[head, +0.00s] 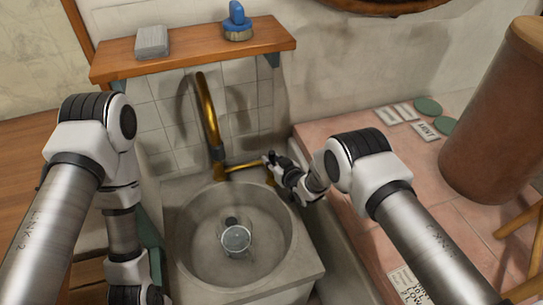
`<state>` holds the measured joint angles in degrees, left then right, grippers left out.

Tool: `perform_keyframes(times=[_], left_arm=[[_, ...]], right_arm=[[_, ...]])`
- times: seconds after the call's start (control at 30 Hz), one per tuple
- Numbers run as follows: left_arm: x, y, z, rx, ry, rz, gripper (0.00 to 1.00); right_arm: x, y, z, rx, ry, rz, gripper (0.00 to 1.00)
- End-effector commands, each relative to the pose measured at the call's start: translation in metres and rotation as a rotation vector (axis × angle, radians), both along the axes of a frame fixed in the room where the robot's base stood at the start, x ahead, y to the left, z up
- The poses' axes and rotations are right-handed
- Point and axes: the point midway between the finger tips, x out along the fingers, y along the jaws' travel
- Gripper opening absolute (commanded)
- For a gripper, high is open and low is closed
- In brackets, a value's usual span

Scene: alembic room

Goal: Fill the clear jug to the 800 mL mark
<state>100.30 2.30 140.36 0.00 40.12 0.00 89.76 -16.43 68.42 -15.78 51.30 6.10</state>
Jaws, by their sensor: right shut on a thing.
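The clear jug (236,239) stands in the round stone basin (185,245), under the brass tap (208,115). Its mark lines and water level are too small to read. A dark shape shows at its back edge, perhaps its handle. A brass lever (243,164) runs to the right from the tap's lower end. My right gripper (270,160) is shut on the lever's right end. I cannot tell whether water runs from the spout. My left arm reaches down left of the basin, and its gripper is out of frame.
A wooden shelf (190,57) above the tap holds a grey block (152,41) and a blue-topped item (237,22). The pink tiled counter (340,125) at right carries labels, green discs (428,106) and a large brown cylinder (490,120).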

Motion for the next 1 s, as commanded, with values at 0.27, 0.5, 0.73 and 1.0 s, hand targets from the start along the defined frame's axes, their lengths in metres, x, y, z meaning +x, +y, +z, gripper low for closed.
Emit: perform_keyframes(times=[0.27, 0.5, 0.73, 1.0], left_arm=[[0.0, 0.0, -0.001, 0.0, 0.001, 0.0, 0.0], [0.0, 0.0, -0.001, 0.0, 0.001, 0.0, 0.0], [0.0, 0.0, -0.001, 0.0, 0.001, 0.0, 0.0], [0.0, 0.0, -0.001, 0.0, 0.001, 0.0, 0.0]], right_arm=[[0.001, 0.0, 0.001, 0.003, -0.005, -0.001, 0.49], [0.001, 0.0, 0.001, 0.002, -0.005, -0.001, 0.51], [-0.01, -0.006, 0.004, 0.001, -0.002, -0.001, 0.51], [-0.064, -0.037, 0.024, 0.0, -0.002, -0.002, 0.51]])
